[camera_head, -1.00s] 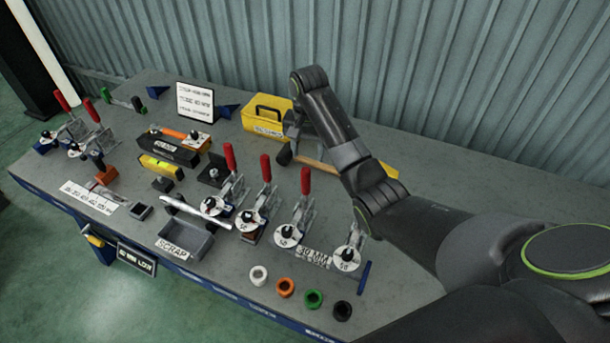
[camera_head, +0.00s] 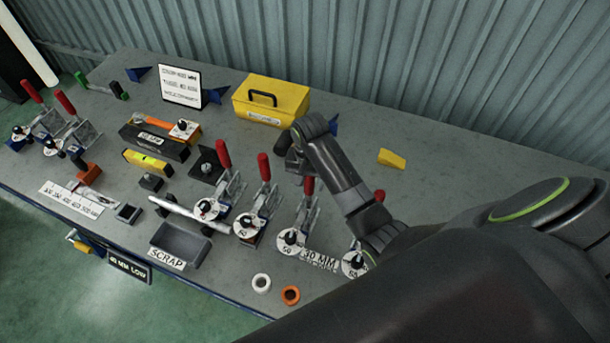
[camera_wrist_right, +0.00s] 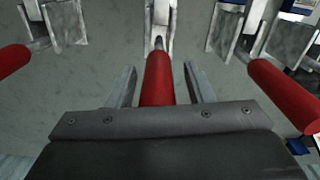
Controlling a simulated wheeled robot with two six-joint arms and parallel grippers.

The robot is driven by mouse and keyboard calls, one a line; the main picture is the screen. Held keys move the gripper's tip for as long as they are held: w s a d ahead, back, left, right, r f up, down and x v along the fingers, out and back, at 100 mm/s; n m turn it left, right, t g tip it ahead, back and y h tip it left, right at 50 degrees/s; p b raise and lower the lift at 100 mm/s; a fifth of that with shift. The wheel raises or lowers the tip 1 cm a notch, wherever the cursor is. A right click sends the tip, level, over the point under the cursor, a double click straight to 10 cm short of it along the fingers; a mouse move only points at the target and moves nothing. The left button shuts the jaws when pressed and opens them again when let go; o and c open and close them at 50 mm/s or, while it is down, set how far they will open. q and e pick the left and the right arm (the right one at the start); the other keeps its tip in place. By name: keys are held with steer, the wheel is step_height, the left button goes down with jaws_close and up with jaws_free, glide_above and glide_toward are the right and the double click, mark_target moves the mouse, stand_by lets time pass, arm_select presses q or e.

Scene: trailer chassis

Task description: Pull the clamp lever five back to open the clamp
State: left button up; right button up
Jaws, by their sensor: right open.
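Several toggle clamps with red levers stand on the bench; I cannot read which is number five. My right gripper (camera_head: 293,157) is over the right-hand row, by the upright red lever (camera_head: 308,185) of the clamp with a round white plate (camera_head: 290,240). In the right wrist view this red lever (camera_wrist_right: 158,78) lies between the fingers of my open right gripper (camera_wrist_right: 161,86), with a gap on both sides. Its lower end meets the metal clamp at the top; its other end is hidden under the gripper body. My left gripper is not in view.
Neighbouring red levers flank the gripper in the right wrist view, left (camera_wrist_right: 14,60) and right (camera_wrist_right: 285,95). My right arm partly hides the rightmost clamp (camera_head: 355,263). A yellow box (camera_head: 285,97) and scrap tray (camera_head: 182,243) stand nearby.

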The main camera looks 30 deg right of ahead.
steer(key=shift+s, duration=0.1)
steer(key=c, duration=0.5)
jaws_close()
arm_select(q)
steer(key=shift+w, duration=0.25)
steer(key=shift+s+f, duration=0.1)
